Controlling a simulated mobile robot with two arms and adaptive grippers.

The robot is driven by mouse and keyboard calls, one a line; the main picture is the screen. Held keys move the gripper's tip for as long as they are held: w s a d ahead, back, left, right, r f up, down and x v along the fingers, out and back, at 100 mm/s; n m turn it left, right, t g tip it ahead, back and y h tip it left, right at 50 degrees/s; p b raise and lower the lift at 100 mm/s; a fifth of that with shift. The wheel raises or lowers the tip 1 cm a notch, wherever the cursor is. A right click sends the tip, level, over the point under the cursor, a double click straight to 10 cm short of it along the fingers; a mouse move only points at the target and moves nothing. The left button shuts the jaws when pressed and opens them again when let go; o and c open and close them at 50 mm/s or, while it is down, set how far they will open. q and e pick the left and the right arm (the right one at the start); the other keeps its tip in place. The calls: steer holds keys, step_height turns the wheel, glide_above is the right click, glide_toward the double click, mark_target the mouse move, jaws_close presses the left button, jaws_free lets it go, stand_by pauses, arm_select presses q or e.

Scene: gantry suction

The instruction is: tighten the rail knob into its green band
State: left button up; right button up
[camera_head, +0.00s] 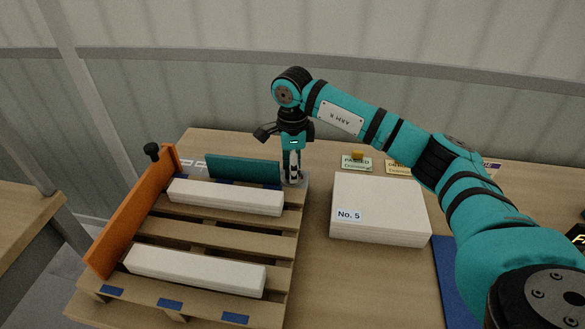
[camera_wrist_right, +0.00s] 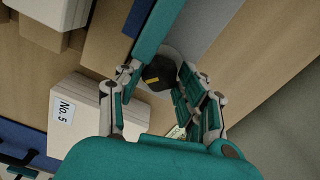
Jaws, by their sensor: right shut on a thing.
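My right gripper (camera_head: 292,178) points down at the right end of the teal rail (camera_head: 242,169), at the pallet's far right corner. In the right wrist view the gripper (camera_wrist_right: 153,88) has its fingers on either side of a black knob (camera_wrist_right: 160,70) with a yellow mark, and is shut on it. The knob sits at the end of the teal rail (camera_wrist_right: 158,28) over a round grey disc. My left gripper is not in view.
A wooden pallet (camera_head: 215,228) holds two white stacks (camera_head: 225,196) (camera_head: 195,268). An orange rail (camera_head: 130,215) with another black knob (camera_head: 151,150) borders its left. A white stack marked No. 5 (camera_head: 380,205) stands right of it. Cards (camera_head: 357,163) lie behind, a blue mat (camera_head: 448,270) at right.

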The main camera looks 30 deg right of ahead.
steer(key=o, duration=1.2)
steer(key=shift+c, duration=0.2)
steer(key=shift+r, duration=0.15)
step_height(320, 180, up, 12)
